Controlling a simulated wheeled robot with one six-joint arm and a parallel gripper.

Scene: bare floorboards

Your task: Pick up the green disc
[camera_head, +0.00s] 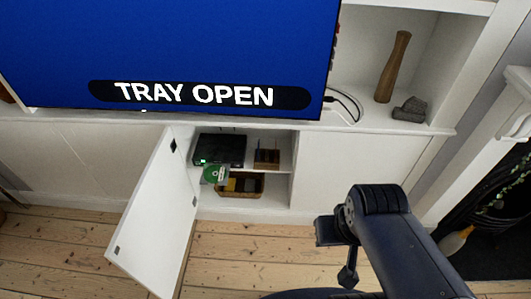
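The green disc (215,174) lies on the extended tray of a black disc player (219,150), with a hole in its middle. The player stands on the upper shelf inside an open white cabinet. The TV screen (200,50) above reads "TRAY OPEN". My dark arm shows at the lower right, with its end (338,250) to the right of the cabinet opening and well apart from the disc.
The white cabinet door (158,215) stands open to the left of the disc. A wicker basket (242,185) sits on the lower shelf, and a small wooden box (267,158) is beside the player. A brown vase (393,68) stands on the upper right shelf. Floorboards (240,250) in front are clear.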

